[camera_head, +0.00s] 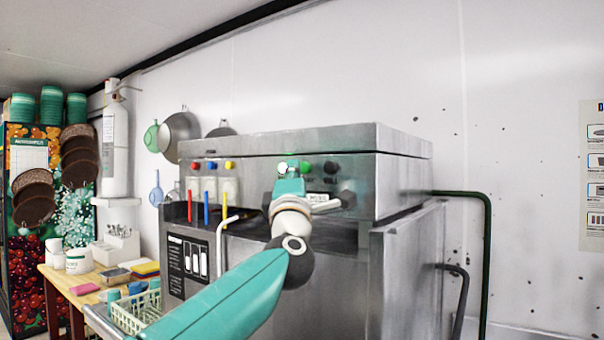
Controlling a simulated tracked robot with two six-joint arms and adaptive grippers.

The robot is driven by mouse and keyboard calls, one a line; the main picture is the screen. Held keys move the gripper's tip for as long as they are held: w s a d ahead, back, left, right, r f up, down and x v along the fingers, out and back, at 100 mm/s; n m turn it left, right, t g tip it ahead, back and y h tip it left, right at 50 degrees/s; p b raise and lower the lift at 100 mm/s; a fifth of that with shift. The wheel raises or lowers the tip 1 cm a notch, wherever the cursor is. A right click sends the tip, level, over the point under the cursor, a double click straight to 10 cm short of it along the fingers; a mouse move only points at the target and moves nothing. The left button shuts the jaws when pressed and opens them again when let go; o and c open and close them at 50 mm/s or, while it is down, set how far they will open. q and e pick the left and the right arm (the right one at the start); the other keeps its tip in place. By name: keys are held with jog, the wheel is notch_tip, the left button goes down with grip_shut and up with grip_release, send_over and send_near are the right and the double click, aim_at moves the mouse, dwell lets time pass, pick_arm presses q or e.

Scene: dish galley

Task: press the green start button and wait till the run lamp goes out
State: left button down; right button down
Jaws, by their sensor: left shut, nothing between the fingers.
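The steel dish machine (400,143) fills the middle of the head view. On its upper front panel a round green button (306,168) shows just right of my left gripper. A bright, whitish-green lit spot (283,168), which looks like the run lamp, shows at the gripper's tip, partly covered, with a green glow above it. My left gripper (291,168) is shut and empty, pointing at the panel beside the green button. I cannot tell whether it touches anything there. My right gripper is not in view.
A dark round knob (331,168) sits right of the green button. Red, blue and yellow bottles and levers line the machine's left front. A dark green pipe (487,250) runs at right.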

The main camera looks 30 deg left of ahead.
pick_arm(q)
jog(key=shift+s, duration=0.1)
jog(key=shift+s, duration=0.1)
jog(key=shift+s+a+b, duration=0.2)
jog(key=shift+s+b, duration=1.1)
jog(key=shift+s, duration=1.1)
